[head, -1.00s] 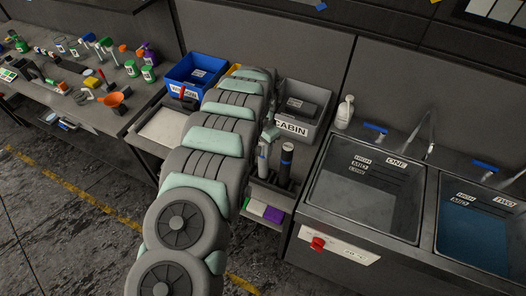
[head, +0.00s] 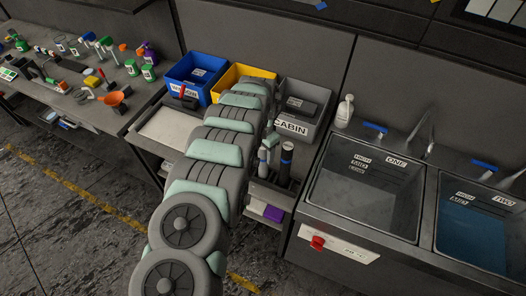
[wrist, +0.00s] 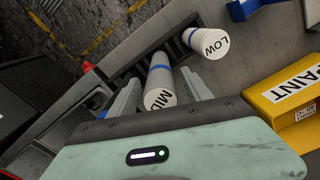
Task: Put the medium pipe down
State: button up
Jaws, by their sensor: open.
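The medium pipe, marked MID (wrist: 160,87), is a pale cylinder with a blue band. It stands in a dark slotted rack (wrist: 122,70) in the wrist view. My gripper (wrist: 160,78) is open, with one finger on each side of this pipe; I cannot tell whether either finger touches it. The pipe marked LOW (wrist: 206,42), also pale with a blue band, stands beside it.
The yellow PAINT bin (wrist: 290,95) is close to my gripper on the right in the wrist view. A blue bin (head: 193,78) and a grey CABIN bin (head: 306,105) stand along the wall. Sink ONE (head: 365,195) is to the right. A purple item (head: 273,213) lies below the pipes.

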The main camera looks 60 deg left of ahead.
jog(key=shift+r, duration=0.1)
notch_tip(320, 180, up, 12)
jog(key=shift+f+p, duration=0.2)
jog(key=shift+p, duration=0.15)
jog(key=shift+r+p, duration=0.3)
jog(key=shift+p, duration=0.1)
